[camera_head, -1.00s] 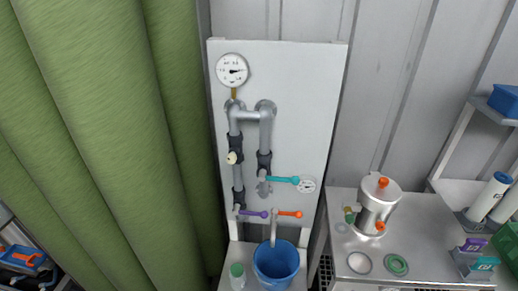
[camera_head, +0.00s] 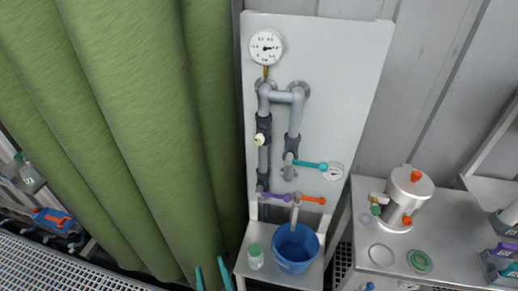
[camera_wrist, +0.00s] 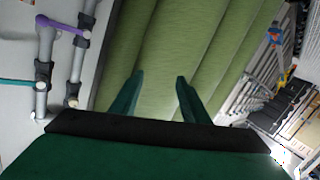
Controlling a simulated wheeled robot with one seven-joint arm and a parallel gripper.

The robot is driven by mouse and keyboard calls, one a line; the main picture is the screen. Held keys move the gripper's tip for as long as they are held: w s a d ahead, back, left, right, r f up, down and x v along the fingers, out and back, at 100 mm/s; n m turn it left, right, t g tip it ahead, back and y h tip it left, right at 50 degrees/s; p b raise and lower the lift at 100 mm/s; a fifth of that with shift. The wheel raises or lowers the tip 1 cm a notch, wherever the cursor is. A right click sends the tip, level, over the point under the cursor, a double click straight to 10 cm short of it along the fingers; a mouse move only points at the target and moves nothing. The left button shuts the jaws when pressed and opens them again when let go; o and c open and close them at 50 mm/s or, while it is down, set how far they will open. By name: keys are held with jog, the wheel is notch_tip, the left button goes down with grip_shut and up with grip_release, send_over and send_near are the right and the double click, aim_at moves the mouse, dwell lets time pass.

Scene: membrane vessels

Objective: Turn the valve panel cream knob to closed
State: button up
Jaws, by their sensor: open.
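The valve panel (camera_head: 350,70) is a white upright board with grey pipes and a round gauge (camera_head: 266,47) at its top. The cream knob (camera_head: 259,139) sits on a dark valve on the left pipe.
A green curtain (camera_head: 130,120) hangs left of the panel. Below the panel stand a blue bucket (camera_head: 293,266) and a small green-capped bottle (camera_head: 255,258). A metal vessel (camera_head: 403,200) stands on the bench at right. An orange lever (camera_head: 312,200) sticks out near the spout.

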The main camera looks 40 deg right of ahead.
jog(key=w+d+r+m+g+h, duration=0.1)
jog(key=w+d+r+m+h, duration=0.1)
jog(key=w+d+r+h, duration=0.25)
jog(key=w+d+r+m+h, duration=0.1)
jog(key=w+d+r+m, duration=0.15)
jog(key=d+r, duration=0.35)
jog(key=m+g+h, duration=0.3)
jog(key=m+h, duration=0.1)
jog(key=m, duration=0.1)
send_near(258, 142)
jog(key=x, duration=1)
jog(key=shift+w+d, duration=0.15)
jog(key=c, duration=1.1)
